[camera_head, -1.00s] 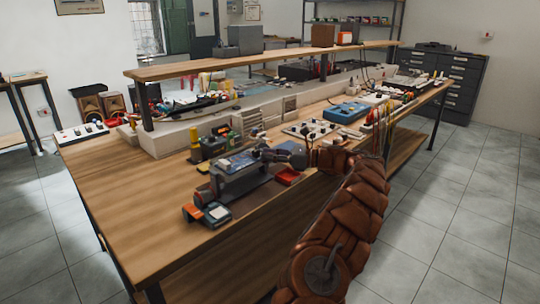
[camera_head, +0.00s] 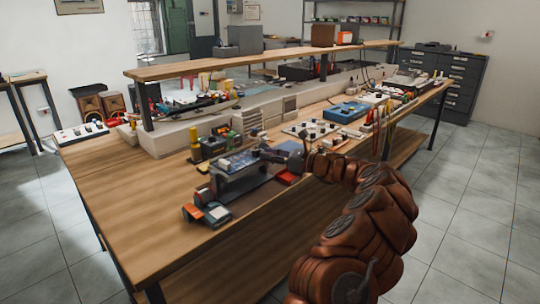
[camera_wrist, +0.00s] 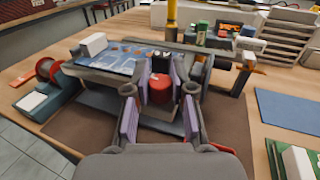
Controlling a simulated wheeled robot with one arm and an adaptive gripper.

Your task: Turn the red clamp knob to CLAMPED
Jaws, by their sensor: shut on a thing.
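The red clamp knob (camera_wrist: 160,88) shows in the wrist view on the near side of a dark grey fixture (camera_wrist: 110,75). A blue circuit board (camera_wrist: 118,54) lies on top of the fixture. My gripper (camera_wrist: 163,80) has its purple-padded fingers on either side of the knob and is shut on it. In the head view my gripper (camera_head: 276,154) is at the right of the fixture (camera_head: 240,184), and I cannot make out the knob there. No CLAMPED marking is legible.
A device with a red reel (camera_wrist: 48,69) stands left of the fixture. A yellow post (camera_wrist: 172,14) and small electronic parts are behind it. A blue mat (camera_wrist: 284,112) lies at the right.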

